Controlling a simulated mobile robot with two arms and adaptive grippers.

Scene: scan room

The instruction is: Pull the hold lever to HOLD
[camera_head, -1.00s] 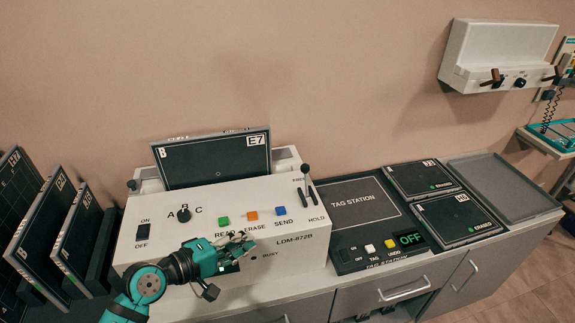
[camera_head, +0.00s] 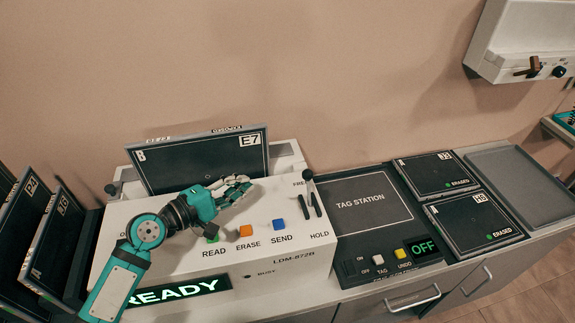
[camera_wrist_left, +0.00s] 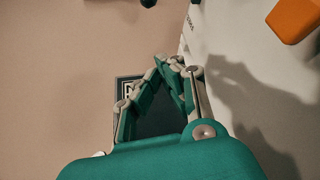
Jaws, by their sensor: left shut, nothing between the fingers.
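The hold lever (camera_head: 311,190) stands on the right end of the white LDM-872B console (camera_head: 190,262). It has a dark round knob and a dark slot, with FREE printed at its far end and HOLD at its near end. The knob is at the far, FREE side. My left gripper (camera_head: 244,184) is shut and empty above the console, left of the lever and apart from it. In the left wrist view its fingers (camera_wrist_left: 172,66) are closed together. My right gripper is not in view.
An E7 plate (camera_head: 205,160) stands at the console's back. Green, orange (camera_head: 246,231) and blue (camera_head: 279,225) buttons lie near the gripper. A READY display (camera_head: 175,291) is lit in front. The tag station (camera_head: 358,192) lies right of the lever. Dark plates (camera_head: 60,240) stand at left.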

